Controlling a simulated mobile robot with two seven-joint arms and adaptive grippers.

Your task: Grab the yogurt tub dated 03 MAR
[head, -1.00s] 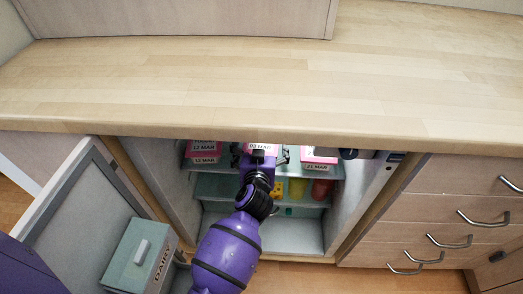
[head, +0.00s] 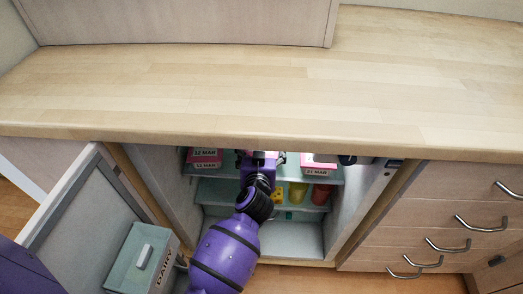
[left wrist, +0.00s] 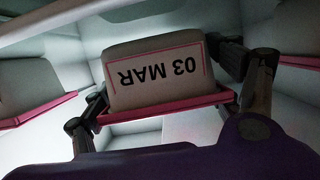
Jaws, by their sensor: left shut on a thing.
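The yogurt tub dated 03 MAR (left wrist: 155,80) fills the middle of the left wrist view, its label upside down there, with a pink rim. My left gripper (left wrist: 165,98) is shut on it, one finger at each side. In the head view my left gripper (head: 262,158) is inside the open fridge on the upper shelf, just below the counter edge. The arm and the counter hide most of the held tub there. A pink stack dated 12 MAR (head: 205,158) stands to the left, and a pink tub dated 21 MAR (head: 318,162) to the right. My right gripper is not in view.
The wooden counter (head: 250,95) overhangs the fridge opening. The open door (head: 80,210) at the left carries a DAIRY box (head: 140,258). A yellow cup (head: 298,191) and a red cup (head: 321,193) stand on the lower shelf. Drawers (head: 440,215) are at the right.

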